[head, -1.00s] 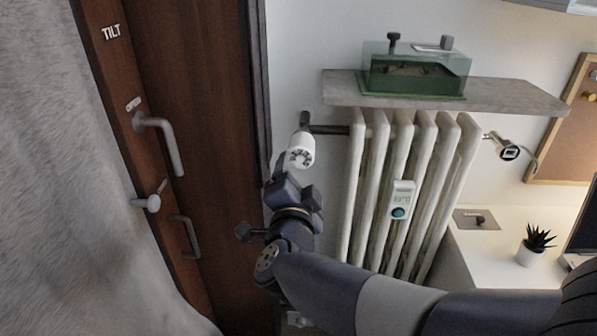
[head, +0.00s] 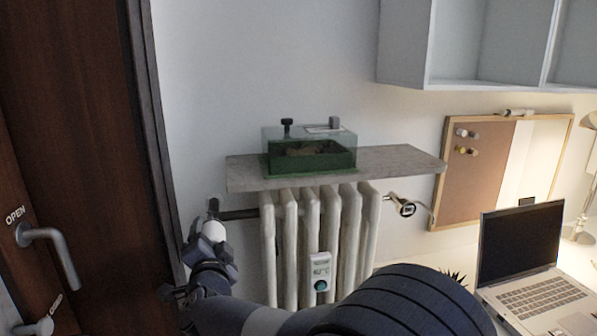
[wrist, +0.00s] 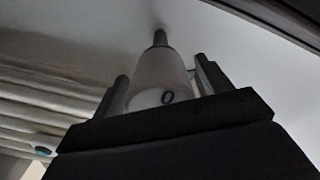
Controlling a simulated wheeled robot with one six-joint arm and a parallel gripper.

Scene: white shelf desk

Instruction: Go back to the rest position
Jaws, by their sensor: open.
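My gripper (head: 208,250) is at the white valve knob (head: 214,231) at the left end of the radiator, below the shelf. In the wrist view my gripper (wrist: 161,68) is open, with one dark finger on each side of the knob (wrist: 158,80). A "0" shows on the knob's face. I cannot tell whether either finger touches it. My arm reaches in from the lower right of the head view and hides part of the radiator and desk.
A glass terrarium (head: 309,156) stands on the grey shelf (head: 395,163) above. A brown door (head: 70,120) with a handle (head: 52,245) is at left. A laptop (head: 520,245) sits on the desk at right; wall cabinets (head: 480,45) hang above.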

